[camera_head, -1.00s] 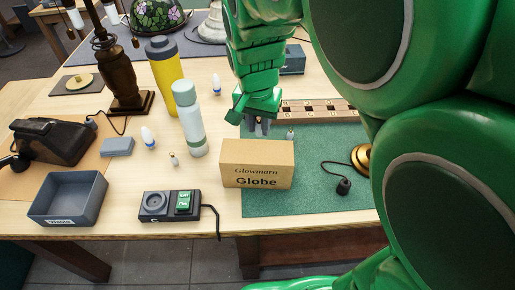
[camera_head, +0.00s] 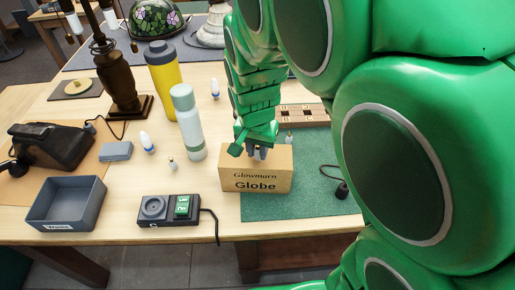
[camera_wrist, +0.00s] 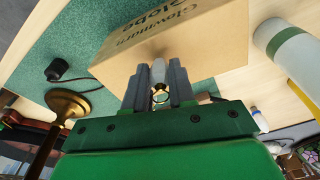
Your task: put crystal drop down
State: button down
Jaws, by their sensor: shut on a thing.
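My gripper (camera_head: 257,153) is at the back top edge of the Glowmarn Globe box (camera_head: 256,182) in the head view. In the wrist view my gripper (camera_wrist: 158,88) is shut on a small, pale, clear drop with a brass ring, the crystal drop (camera_wrist: 158,72). The drop sits between the two grey fingers, its rounded end pointing at the box (camera_wrist: 175,45). I cannot tell whether it touches the box. The drop is hidden in the head view.
The green mat (camera_head: 290,205) has free room in front of and right of the box. A lettered wooden rack (camera_head: 303,115) lies behind. A pale green bottle (camera_head: 188,125), a grey tray (camera_head: 67,204) and a switch box (camera_head: 168,210) stand to the left.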

aim_at(256, 164)
jog(key=shift+f, duration=0.1)
jog(key=c, duration=0.9)
grip_release()
jog(key=shift+c, duration=0.2)
notch_tip(256, 164, up, 12)
jog(key=s, duration=0.1)
jog(key=shift+s+a, duration=0.25)
